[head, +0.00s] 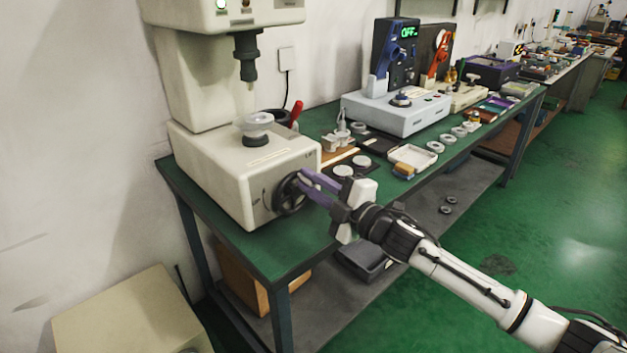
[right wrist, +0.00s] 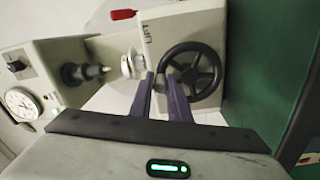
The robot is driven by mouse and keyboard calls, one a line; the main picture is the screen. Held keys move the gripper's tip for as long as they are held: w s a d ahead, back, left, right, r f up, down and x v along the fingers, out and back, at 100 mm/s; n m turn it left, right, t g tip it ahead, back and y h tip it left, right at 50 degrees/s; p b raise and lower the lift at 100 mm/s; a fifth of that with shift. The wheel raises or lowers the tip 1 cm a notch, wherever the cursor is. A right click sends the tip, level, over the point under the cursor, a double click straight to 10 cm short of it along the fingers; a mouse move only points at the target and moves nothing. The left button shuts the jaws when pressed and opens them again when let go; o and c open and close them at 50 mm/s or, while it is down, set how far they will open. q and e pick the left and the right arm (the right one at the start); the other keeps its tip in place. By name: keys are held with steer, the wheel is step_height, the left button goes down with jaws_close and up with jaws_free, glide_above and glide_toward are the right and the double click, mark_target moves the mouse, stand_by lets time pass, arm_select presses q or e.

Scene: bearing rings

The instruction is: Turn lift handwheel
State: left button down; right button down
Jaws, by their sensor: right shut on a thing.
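The black lift handwheel (head: 290,195) is on the front side of the beige machine (head: 218,185) at the left end of the green bench. In the right wrist view the handwheel (right wrist: 203,72) shows its rim, spokes and hub, next to a "LIFT" label. My right gripper (head: 309,186) reaches in from the right, its purple fingers at the wheel's rim. In the right wrist view the gripper (right wrist: 166,84) is shut on the near part of the rim, where the fingertips partly cover it. My left gripper is not in view.
A round platform (head: 254,124) sits on the machine under its spindle (head: 246,55). A red-handled tool (head: 297,112) lies behind. A white tray (head: 413,156), several rings and a grey instrument (head: 396,110) occupy the bench to the right. Green floor lies open at right.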

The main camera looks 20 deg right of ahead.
steer(key=shift+a, duration=0.2)
stand_by(0.4)
steer(key=c, duration=1.7)
jaws_free()
steer(key=shift+o, duration=0.2)
steer(key=shift+s+d+f, duration=0.1)
steer(key=shift+s+d, duration=0.2)
steer(key=shift+s, duration=0.3)
steer(key=v, duration=0.9)
steer(key=shift+b, duration=0.45)
steer(key=shift+s+a, duration=0.1)
